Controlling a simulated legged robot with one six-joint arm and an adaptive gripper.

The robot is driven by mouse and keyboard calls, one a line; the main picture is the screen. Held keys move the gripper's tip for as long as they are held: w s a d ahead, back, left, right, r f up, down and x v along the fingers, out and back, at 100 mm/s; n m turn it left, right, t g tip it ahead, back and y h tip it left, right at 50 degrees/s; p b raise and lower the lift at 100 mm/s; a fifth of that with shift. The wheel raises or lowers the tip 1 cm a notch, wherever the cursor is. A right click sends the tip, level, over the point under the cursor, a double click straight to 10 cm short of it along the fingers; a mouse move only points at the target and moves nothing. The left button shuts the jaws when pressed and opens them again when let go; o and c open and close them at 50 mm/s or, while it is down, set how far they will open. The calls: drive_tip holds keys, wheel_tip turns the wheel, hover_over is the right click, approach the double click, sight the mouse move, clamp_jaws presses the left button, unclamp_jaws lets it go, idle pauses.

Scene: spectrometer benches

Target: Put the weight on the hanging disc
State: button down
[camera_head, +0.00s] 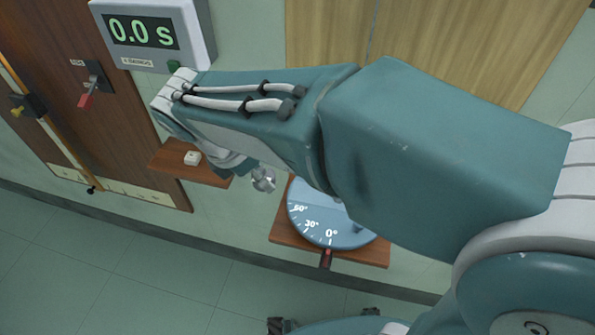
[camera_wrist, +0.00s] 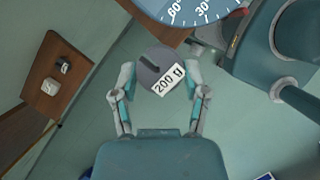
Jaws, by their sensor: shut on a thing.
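The weight (camera_wrist: 155,67) is a dark grey slotted disc with a white "200 g" label. In the wrist view it sits between the two fingers of my gripper (camera_wrist: 160,90), which is shut on it. The blue disc (camera_head: 318,230) has a white degree scale reading 60, 30 and 0. It is over a wooden shelf, right of my gripper (camera_head: 262,181) in the head view, and partly hidden by my arm. The disc's scale edge (camera_wrist: 188,12) shows beyond the weight in the wrist view, apart from it. In the head view the weight cannot be made out clearly.
A small wooden shelf (camera_head: 215,178) on the left holds a white item (camera_head: 192,158). A timer (camera_head: 155,35) reading 0.0 s hangs above. A red-tipped pointer (camera_head: 327,258) is at the 0 mark. A lever switch (camera_head: 92,85) is on the left panel. Floor is open below.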

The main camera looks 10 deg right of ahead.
hover_over(307, 191)
drive_tip(key=s, duration=0.1)
drive_tip(key=f, duration=0.3)
drive_tip(key=a+f, duration=0.1)
drive_tip(key=f, duration=0.1)
drive_tip(key=shift+f, duration=0.25)
drive_tip(key=f, duration=0.4)
drive_tip(key=shift+w+a, duration=0.25)
drive_tip(key=shift+a, duration=0.1)
drive_tip(key=shift+d+f, duration=0.15)
drive_tip(key=shift+f, duration=0.1)
drive_tip(key=shift+d, duration=0.45)
drive_tip(key=shift+f, duration=0.15)
drive_tip(key=shift+c, duration=0.5)
unclamp_jaws()
drive_tip(key=shift+a, duration=0.45)
drive_tip(key=shift+d, duration=0.1)
drive_tip(key=shift+d, duration=0.1)
